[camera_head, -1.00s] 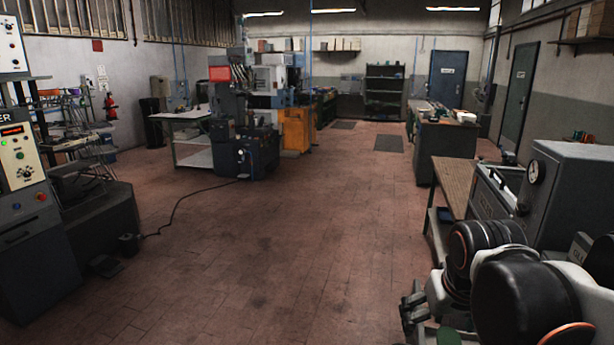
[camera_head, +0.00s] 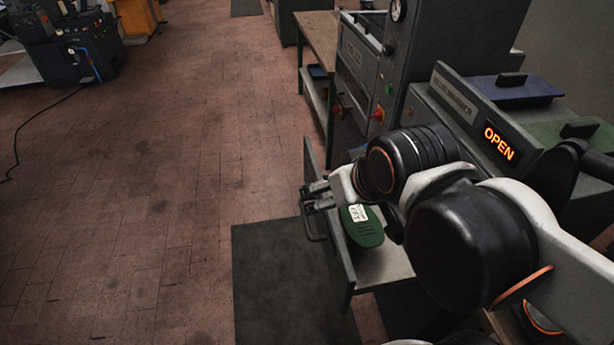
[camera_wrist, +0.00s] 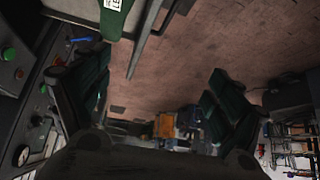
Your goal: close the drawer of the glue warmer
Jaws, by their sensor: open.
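The glue warmer (camera_head: 450,98) is the dark grey machine at right in the head view, with a lit sign (camera_head: 498,142) reading OPEN. Its drawer (camera_head: 385,268) is pulled out toward the aisle, with a dark front panel and a bar handle (camera_head: 312,228). A green piece with a white label (camera_head: 362,228) lies in the drawer. My gripper (camera_head: 318,197) is open at the drawer front, near the handle; I cannot tell whether it touches. The wrist view shows the fingers apart and empty (camera_wrist: 160,72), with the drawer edge above them.
Another grey machine with a gauge (camera_head: 398,12) and a wood-topped bench (camera_head: 318,40) stand beyond the warmer. A dark mat (camera_head: 285,275) lies on the floor by the drawer. My arm hides part of the warmer.

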